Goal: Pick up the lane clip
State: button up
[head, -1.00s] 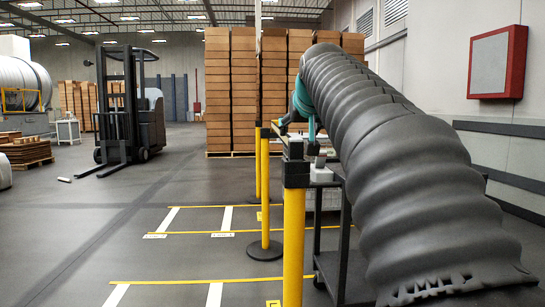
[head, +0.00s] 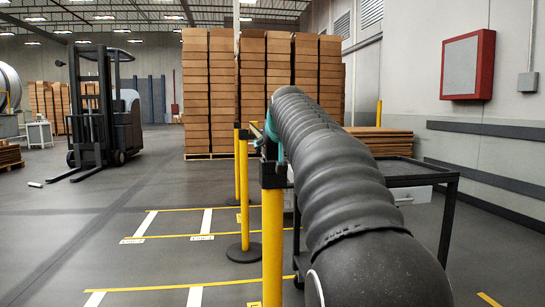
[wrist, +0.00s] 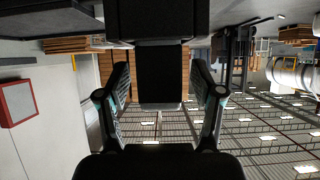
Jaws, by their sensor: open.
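My gripper (wrist: 160,85) is open, its two fingers on either side of a black block (wrist: 160,75) in the wrist view. The block may be the lane clip; I cannot tell for sure. It joins a wider black part at the top of that upside-down picture. A gap shows between the block and each finger. In the head view, my gripper is mostly hidden behind my arm, with a bit of teal showing near the black head (head: 273,173) of the nearest yellow post (head: 271,245). Any clip there is not clearly visible.
More yellow posts (head: 244,190) stand behind the nearest one. A black cart (head: 449,215) with a grey bin (head: 412,195) stands to the right, partly behind my arm. Stacked boxes (head: 208,90) and a forklift (head: 105,120) are farther back. The marked floor at left is open.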

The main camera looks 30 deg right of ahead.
grip_shut()
jog(key=shift+r, duration=0.1)
